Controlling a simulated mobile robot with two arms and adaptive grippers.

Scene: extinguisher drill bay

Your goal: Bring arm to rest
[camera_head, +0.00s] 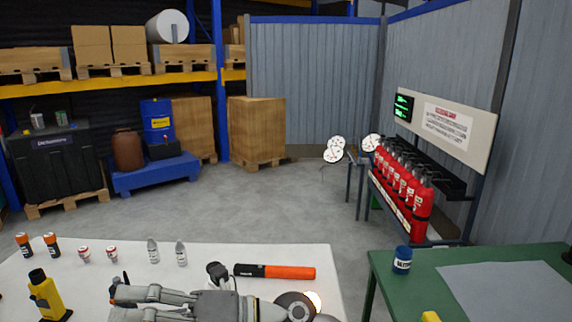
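One of my arms shows at the bottom middle, low over the white table (215,254). It seems to be my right arm, as it comes in from the lower middle and not from the left. Its grey gripper (132,304) points left, with its fingers apart and nothing seen between them. The lower finger is partly cut off by the bottom edge. My other gripper is not in view. An orange and black torch (285,272) lies just behind the gripper and arm.
Two orange-black cylinders (52,244), small red-white items (84,254), grey bottles (181,254) and a yellow device (46,296) stand on the white table. A green table (447,262) at right bears a blue jar (402,260). Red extinguishers (412,195) stand behind. Open floor lies beyond.

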